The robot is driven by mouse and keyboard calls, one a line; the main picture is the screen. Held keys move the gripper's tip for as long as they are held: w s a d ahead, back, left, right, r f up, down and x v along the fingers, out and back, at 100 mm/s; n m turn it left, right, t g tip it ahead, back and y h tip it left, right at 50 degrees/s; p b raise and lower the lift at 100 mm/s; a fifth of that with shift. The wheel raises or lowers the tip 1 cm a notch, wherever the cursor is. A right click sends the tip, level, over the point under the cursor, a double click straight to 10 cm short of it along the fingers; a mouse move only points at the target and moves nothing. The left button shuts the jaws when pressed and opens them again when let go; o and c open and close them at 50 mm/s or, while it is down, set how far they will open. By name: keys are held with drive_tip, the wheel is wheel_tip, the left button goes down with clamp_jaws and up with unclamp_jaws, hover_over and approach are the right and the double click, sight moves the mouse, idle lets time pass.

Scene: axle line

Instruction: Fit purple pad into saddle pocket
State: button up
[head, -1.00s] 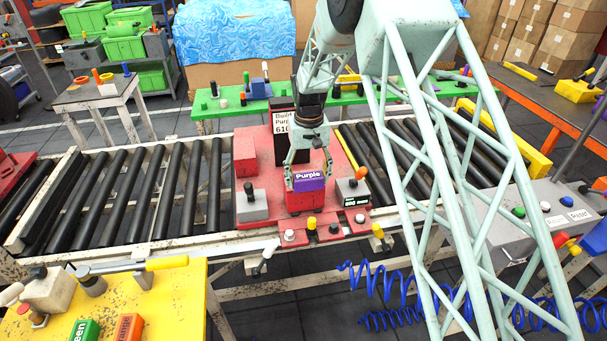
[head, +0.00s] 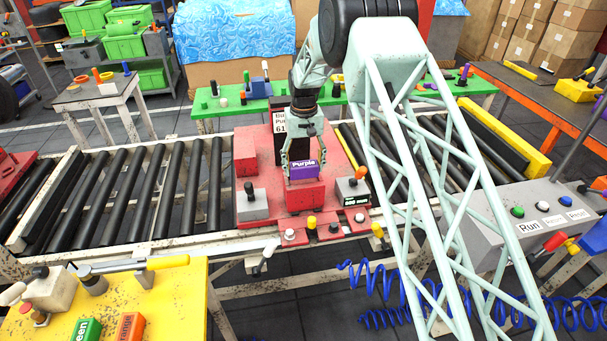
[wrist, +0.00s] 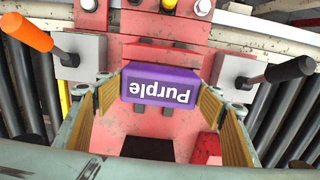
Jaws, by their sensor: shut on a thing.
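The purple pad (head: 303,169), labelled "Purple", is between the two fingertips of my gripper (head: 302,158), which is shut on its ends. The red saddle (head: 305,196) stands on the red plate. In the head view the pad shows just above and behind the saddle's front face, roughly level and centred on it. In the wrist view the pad (wrist: 160,86) appears upside down between the tan finger pads. The saddle's pocket is hidden, so I cannot tell whether the pad is in it or just above.
A grey block with a black knob (head: 251,203) stands left of the saddle, and one with an orange handle (head: 353,190) right of it. A black build sign (head: 281,130) stands behind. Small knobs line the front. Bare rollers (head: 180,185) lie left.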

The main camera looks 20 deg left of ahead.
sight(304, 182)
drive_tip(key=shift+w+a, duration=0.1)
drive_tip(key=shift+w+a, duration=0.1)
drive_tip(key=shift+w, duration=0.05)
drive_tip(key=shift+f, duration=1.75)
drive_tip(key=shift+s+d+f, duration=0.2)
drive_tip(key=shift+s+f, duration=0.05)
drive_tip(key=shift+f, duration=0.5)
drive_tip(key=o, duration=0.7)
drive_tip(key=shift+f, duration=0.15)
drive_tip(key=o, duration=0.3)
drive_tip(key=shift+w+a+f, duration=0.1)
drive_tip(key=shift+f, duration=0.05)
drive_tip(key=shift+r, duration=0.25)
drive_tip(key=shift+w+r, duration=0.1)
drive_tip(key=shift+r, duration=0.1)
